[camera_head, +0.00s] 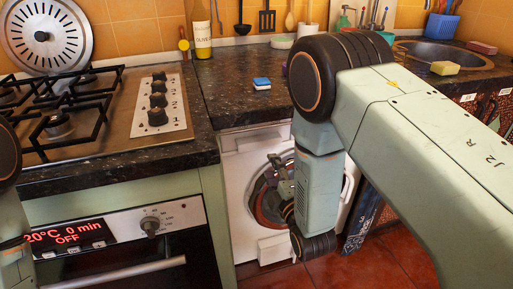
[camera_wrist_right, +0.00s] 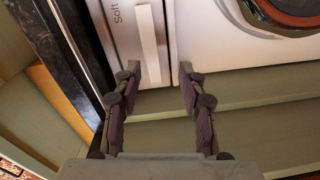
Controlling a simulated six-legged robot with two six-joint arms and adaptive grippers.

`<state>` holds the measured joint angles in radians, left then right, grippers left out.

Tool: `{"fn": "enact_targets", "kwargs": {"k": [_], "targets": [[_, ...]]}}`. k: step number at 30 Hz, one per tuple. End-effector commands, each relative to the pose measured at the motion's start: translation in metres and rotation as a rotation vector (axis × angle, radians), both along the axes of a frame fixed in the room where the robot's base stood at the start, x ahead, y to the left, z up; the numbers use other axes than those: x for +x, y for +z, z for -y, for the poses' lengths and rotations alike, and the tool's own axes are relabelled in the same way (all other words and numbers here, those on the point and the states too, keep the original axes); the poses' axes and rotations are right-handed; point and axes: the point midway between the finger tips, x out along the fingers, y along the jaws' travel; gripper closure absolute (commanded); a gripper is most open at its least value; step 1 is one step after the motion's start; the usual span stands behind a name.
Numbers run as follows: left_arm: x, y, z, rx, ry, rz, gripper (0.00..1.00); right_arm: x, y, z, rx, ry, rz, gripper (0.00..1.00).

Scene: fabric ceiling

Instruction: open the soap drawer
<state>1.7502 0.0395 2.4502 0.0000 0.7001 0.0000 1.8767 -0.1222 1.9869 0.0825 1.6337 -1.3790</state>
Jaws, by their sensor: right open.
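The white washing machine (camera_head: 237,174) stands under the counter, its round door partly behind my right arm. The soap drawer (camera_wrist_right: 118,28) shows in the right wrist view as a pale panel with printed text reading "Soft" and a raised white handle bar (camera_wrist_right: 149,45). The drawer looks closed. My right gripper (camera_wrist_right: 160,73) is open, with its fingertips on either side of the bar's near end; I cannot tell whether they touch it. In the head view the right gripper (camera_head: 277,178) is in front of the machine. Only part of my left arm shows at the left edge; its gripper is out of view.
The dark countertop (camera_head: 225,100) overhangs the machine. An oven (camera_head: 130,235) with a lit display stands left of it, below a gas hob (camera_head: 130,120). A blue and white sponge (camera_head: 262,84) lies on the counter. Red floor tiles (camera_head: 340,270) show at the lower right.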

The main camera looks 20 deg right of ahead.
Motion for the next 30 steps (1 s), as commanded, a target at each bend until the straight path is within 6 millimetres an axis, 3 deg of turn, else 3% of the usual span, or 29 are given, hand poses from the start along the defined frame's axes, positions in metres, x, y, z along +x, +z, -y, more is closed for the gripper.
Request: {"fn": "enact_targets", "kwargs": {"k": [10, 22, 30], "targets": [[0.0, -0.002, 0.0, 0.0, 0.0, 0.0, 0.6, 0.001, 0.01, 0.004, -0.146, 0.004, 0.054, 0.58], [0.0, -0.018, 0.0, 0.0, 0.0, 0.0, 0.6, 0.06, 0.009, 0.001, -0.145, 0.004, 0.054, 0.58], [0.0, -0.021, 0.0, 0.0, 0.0, 0.0, 0.6, 0.078, 0.01, -0.002, -0.145, 0.006, 0.052, 0.58]]}}
